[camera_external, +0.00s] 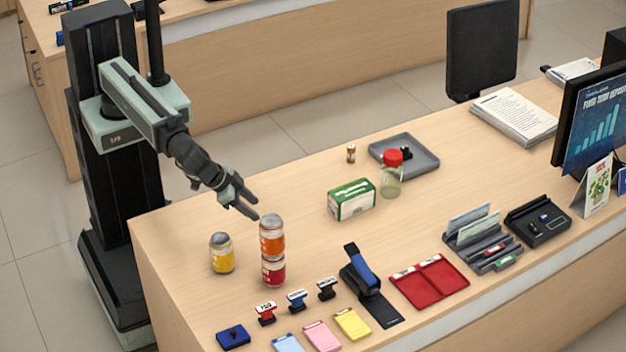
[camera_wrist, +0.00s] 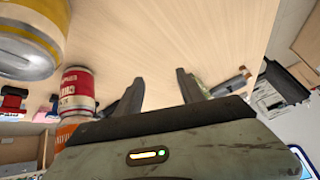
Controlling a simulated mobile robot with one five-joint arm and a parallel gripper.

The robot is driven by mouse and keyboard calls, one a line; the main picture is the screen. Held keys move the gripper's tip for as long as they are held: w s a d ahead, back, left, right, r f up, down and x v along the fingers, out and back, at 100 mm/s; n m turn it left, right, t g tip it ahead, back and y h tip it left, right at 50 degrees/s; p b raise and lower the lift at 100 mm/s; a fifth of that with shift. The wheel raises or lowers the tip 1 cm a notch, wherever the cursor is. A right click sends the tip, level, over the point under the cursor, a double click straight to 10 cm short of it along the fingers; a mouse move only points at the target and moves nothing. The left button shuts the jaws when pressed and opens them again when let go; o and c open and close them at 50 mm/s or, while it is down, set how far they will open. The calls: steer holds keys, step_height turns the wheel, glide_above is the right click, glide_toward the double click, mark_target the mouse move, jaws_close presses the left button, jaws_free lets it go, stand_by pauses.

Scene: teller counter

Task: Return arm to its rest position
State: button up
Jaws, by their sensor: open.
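My gripper (camera_external: 246,203) is open and empty above the counter (camera_external: 300,225), just behind and beside the stacked cans. In the wrist view its two fingers (camera_wrist: 160,88) stand apart with bare counter between and beyond them. An orange can (camera_external: 271,236) stands on top of a red can (camera_external: 273,271). A yellow can (camera_external: 222,253) stands apart to their left. In the wrist view the red can (camera_wrist: 77,90), part of the orange can (camera_wrist: 66,131) and the yellow can (camera_wrist: 30,38) show at the left.
A green-and-white box (camera_external: 351,199), a jar with a red lid (camera_external: 391,175) and a grey tray (camera_external: 425,158) stand farther back. Stamps (camera_external: 297,299), a blue-and-black stapler (camera_external: 362,271) and red pads (camera_external: 428,281) lie toward the front. The counter between the cans and the box is clear.

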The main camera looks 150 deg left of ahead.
steer(key=s+d+f+m+h, duration=0.1)
steer(key=s+d+m+h, duration=0.1)
steer(key=d+m, duration=0.4)
steer(key=s+d+f+m+g+h, duration=0.1)
steer(key=s+d+m+h, duration=0.2)
steer(key=d, duration=1)
steer(key=shift+s+f+m+g+h+p, duration=0.15)
steer(key=shift+s+m+g+h+p, duration=0.2)
steer(key=shift+m+h, duration=1.05)
steer(key=shift+d+m+y, duration=0.1)
steer(key=shift+m+y, duration=0.2)
